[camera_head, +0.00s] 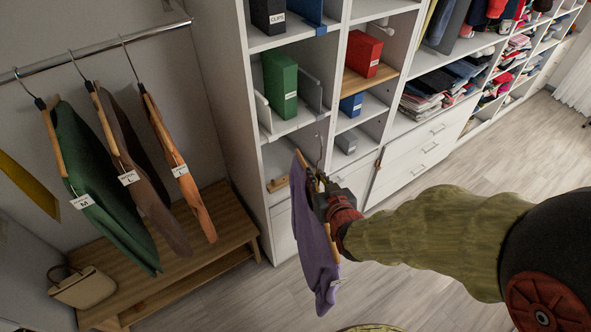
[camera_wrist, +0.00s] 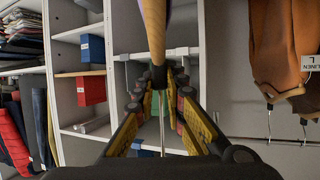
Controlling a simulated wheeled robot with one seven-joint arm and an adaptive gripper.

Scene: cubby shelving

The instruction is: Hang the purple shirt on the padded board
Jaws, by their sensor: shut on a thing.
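The purple shirt (camera_head: 312,245) hangs on a wooden hanger below and left of my gripper (camera_head: 322,197), in front of the cubby shelves. The hanger's metal hook (camera_head: 320,152) points up and is free. In the wrist view my gripper (camera_wrist: 163,82) is shut on the dark collar at the top of the wooden hanger (camera_wrist: 155,30), with the thin hook between its fingers. A white tag (camera_head: 335,283) shows near the shirt's lower end. I cannot make out a padded board in either view.
A metal rail (camera_head: 150,32) at left carries green (camera_head: 95,185), brown and orange (camera_head: 180,170) garments on hangers. Below are a wooden bench (camera_head: 225,215) and a beige bag (camera_head: 82,287). Shelves hold a green binder (camera_head: 281,85) and red box (camera_head: 362,55). Floor at right is open.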

